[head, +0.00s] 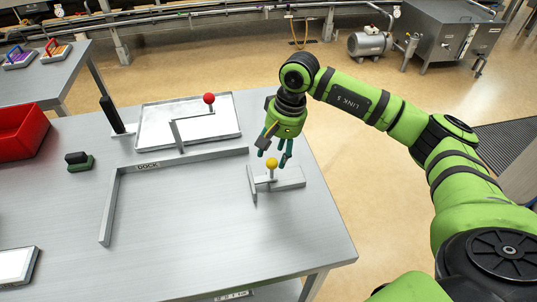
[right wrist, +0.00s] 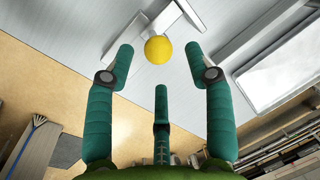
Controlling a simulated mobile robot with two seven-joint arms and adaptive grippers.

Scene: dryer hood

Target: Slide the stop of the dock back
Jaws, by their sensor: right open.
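The dock (head: 180,159) is a grey metal L-shaped rail with a DOCK label, fixed on the steel table. The stop (head: 287,180) is a grey block with an upright plate on its left and a yellow ball knob (head: 271,163) on a short post. It sits to the right of the dock's far rail. My right gripper (head: 274,152) is open just above and beyond the knob, not visibly touching it. In the right wrist view the yellow knob (right wrist: 158,50) lies ahead, between the tips of the spread green fingers (right wrist: 162,75). My left gripper does not show.
A silver tray (head: 150,130) and a bracket with a red knob (head: 209,99) stand behind the dock. A red bin (head: 22,132), a small dark-green handled block (head: 79,162) and a black upright post (head: 112,115) are at the left. The table inside the dock is clear.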

